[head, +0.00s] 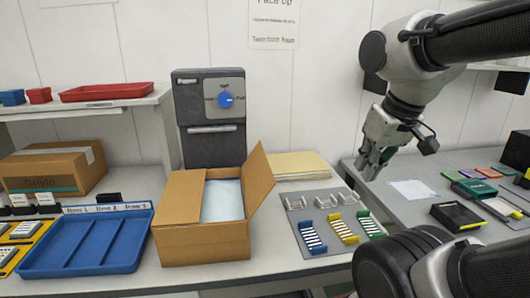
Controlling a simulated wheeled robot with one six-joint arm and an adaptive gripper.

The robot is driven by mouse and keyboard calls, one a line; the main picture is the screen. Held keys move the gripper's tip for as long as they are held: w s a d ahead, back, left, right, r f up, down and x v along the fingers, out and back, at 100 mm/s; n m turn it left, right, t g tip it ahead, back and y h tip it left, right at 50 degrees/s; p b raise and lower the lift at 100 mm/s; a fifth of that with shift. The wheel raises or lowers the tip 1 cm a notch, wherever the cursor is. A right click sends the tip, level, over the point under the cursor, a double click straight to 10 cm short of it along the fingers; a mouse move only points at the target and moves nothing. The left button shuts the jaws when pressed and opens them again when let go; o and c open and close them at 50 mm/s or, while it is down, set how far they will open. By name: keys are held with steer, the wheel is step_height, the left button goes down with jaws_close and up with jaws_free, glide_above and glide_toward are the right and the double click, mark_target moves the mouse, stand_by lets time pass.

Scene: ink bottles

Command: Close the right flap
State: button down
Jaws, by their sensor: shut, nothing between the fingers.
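An open cardboard box (205,245) stands on the table in the middle of the head view. Its right flap (258,182) stands up and leans outward to the right. A brown panel on the left side of the top looks like the left flap (181,188), lying about level. Between the flaps, a pale bluish-white thing (222,200) shows inside the box. My gripper (369,168) hangs to the right of the box, well apart from the flap and higher than the table. Its fingers are shut and empty.
A blue tray (85,270) lies left of the box. A grey mat (313,262) with blue, yellow and green racks lies close to its right. Folders (292,165) and a dark machine with a blue dial (210,140) are behind. Open air separates my gripper and the box.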

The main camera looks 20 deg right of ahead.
steer(key=w+d+f+m+g+y, duration=0.2)
steer(key=w+f+m+g+y, duration=0.1)
steer(key=f+m, duration=0.25)
steer(key=w+d+f+m+g+y, duration=0.3)
steer(key=f+m+y, duration=0.15)
steer(key=f, duration=0.25)
steer(key=w+a+f+m+t+y, duration=0.1)
steer(key=w+a+m+t+y, duration=0.1)
steer(key=w+m+y, duration=0.4)
steer(key=w+a+r+m+t+y, duration=0.2)
steer(key=w+r+m, duration=0.2)
steer(key=w+r, duration=0.2)
glide_toward(260, 167)
step_height(260, 167, down, 4)
steer(key=shift+w+a+r, duration=0.25)
steer(key=shift+a+r, duration=0.15)
steer(key=shift+a, duration=0.3)
steer(key=shift+w+a+r, duration=0.2)
steer(key=shift+a+r, duration=0.2)
steer(key=shift+a, duration=0.35)
steer(key=shift+w+a+r, duration=0.25)
steer(key=shift+a+r, duration=0.15)
steer(key=shift+a, duration=0.3)
steer(key=shift+r, duration=0.1)
